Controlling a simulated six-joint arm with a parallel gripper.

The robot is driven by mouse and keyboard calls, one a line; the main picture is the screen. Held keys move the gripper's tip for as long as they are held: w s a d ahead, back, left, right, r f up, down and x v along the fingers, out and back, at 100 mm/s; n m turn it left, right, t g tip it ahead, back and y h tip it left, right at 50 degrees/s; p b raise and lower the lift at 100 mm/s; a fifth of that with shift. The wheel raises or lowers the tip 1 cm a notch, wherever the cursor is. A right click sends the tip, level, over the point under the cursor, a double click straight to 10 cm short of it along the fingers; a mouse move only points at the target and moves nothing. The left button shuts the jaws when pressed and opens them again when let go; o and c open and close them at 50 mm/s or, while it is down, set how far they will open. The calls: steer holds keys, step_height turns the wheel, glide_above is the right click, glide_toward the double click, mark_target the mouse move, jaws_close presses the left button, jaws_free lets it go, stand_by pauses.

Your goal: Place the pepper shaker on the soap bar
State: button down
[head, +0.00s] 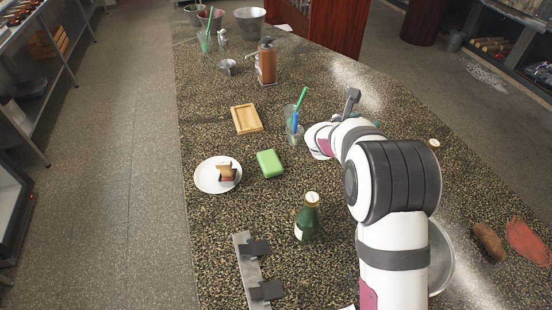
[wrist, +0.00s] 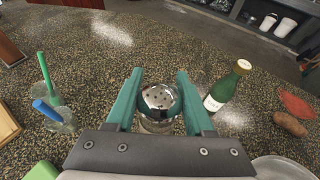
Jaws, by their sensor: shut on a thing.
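The pepper shaker (wrist: 159,99) has a shiny, rounded metal top with holes. In the wrist view it stands upright between the teal fingers of my gripper (wrist: 156,94), which is shut on it. I cannot tell whether its base touches the counter. My arm hides the shaker in the head view. The soap bar (head: 270,163) is a green block lying on the speckled counter, left of my gripper. Its corner also shows at the lower left of the wrist view (wrist: 42,171). Its top is bare.
A green bottle (head: 307,218) stands in front. A pump bottle (head: 267,63) is farther back.

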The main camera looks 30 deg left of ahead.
steer(key=s+a+n+y, duration=0.5)
steer(key=s+a+y, duration=0.1)
steer(key=a, duration=0.5)
steer(key=shift+s+a+f, duration=0.15)
steer(key=shift+a+f, duration=1.55)
steer(key=shift+a, duration=0.15)
steer(key=shift+s+a+f, duration=0.15)
steer(key=shift+a+f, duration=1.6)
steer(key=shift+a, duration=0.1)
steer(key=shift+s+a+f, duration=0.15)
steer(key=shift+a+f, duration=1.55)
steer(key=shift+a, duration=0.15)
steer(key=shift+f, duration=0.1)
steer(key=shift+c, duration=1.4)
jaws_free()
steer(key=shift+f, duration=0.1)
